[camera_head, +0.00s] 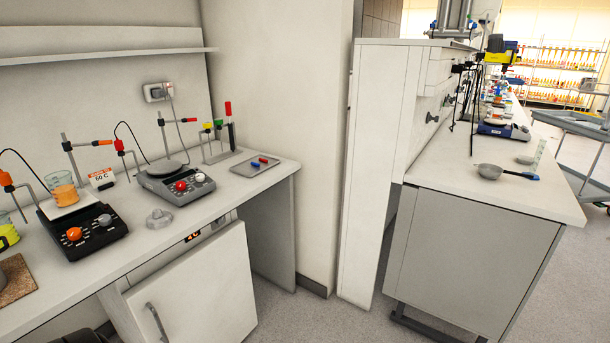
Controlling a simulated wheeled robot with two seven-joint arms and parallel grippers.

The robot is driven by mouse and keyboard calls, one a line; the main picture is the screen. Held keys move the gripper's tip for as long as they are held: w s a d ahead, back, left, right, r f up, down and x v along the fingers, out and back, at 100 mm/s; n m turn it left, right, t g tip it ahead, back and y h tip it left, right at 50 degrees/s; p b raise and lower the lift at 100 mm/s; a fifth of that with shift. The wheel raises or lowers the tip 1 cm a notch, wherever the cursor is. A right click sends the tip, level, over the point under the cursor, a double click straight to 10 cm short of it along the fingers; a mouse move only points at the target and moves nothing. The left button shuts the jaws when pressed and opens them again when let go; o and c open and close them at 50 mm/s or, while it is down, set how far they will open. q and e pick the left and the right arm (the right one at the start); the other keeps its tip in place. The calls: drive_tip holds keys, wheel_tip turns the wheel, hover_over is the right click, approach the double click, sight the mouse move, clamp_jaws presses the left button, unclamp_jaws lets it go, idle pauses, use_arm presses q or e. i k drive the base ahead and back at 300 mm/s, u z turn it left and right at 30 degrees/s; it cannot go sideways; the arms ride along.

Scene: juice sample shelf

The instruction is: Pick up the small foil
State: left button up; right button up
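A small grey, silvery piece (159,218) lies on the left white bench (215,213), near its front edge. It may be the small foil, but its material is too small to tell. It stands apart from the two stirring hotplates. Nothing is touching it from above. Neither of my grippers is in view.
A black hotplate (85,238) bears a beaker of orange liquid (62,189). A grey hotplate (175,190) with a red knob stands behind the piece. A grey tray (244,172) holds red and blue items. A pan (490,171) lies on the right bench.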

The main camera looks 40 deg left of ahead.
sight(158, 219)
drive_tip(key=u, duration=0.05)
drive_tip(key=i, duration=1.85)
drive_tip(key=u, duration=1.15)
drive_tip(key=i, duration=0.95)
drive_tip(key=u, duration=0.95)
